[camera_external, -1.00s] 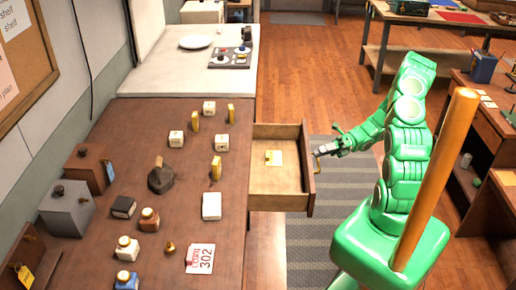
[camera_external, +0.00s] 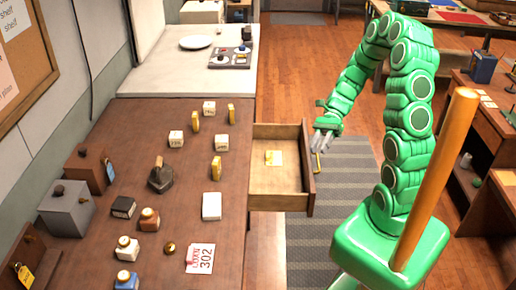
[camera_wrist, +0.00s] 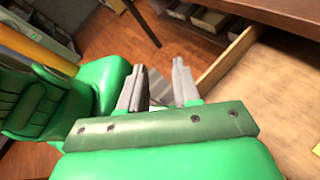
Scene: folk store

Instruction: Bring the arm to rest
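My gripper (camera_external: 322,142) hangs fingers-down just right of the open drawer (camera_external: 277,203), near its front panel and the brass handle (camera_external: 318,163). In the wrist view the two grey fingers of my gripper (camera_wrist: 158,92) stand apart with a gap between them and nothing held. The drawer also shows in the wrist view (camera_wrist: 285,95) on the right. My green arm arches up from its base and down to the gripper. Whether the fingers touch the handle cannot be told from here.
The wooden counter (camera_external: 120,170) carries white blocks, yellow tags, bottles and a 302 card (camera_external: 200,259). An orange post (camera_external: 437,180) stands beside my arm. The striped mat (camera_external: 330,230) on the floor is clear.

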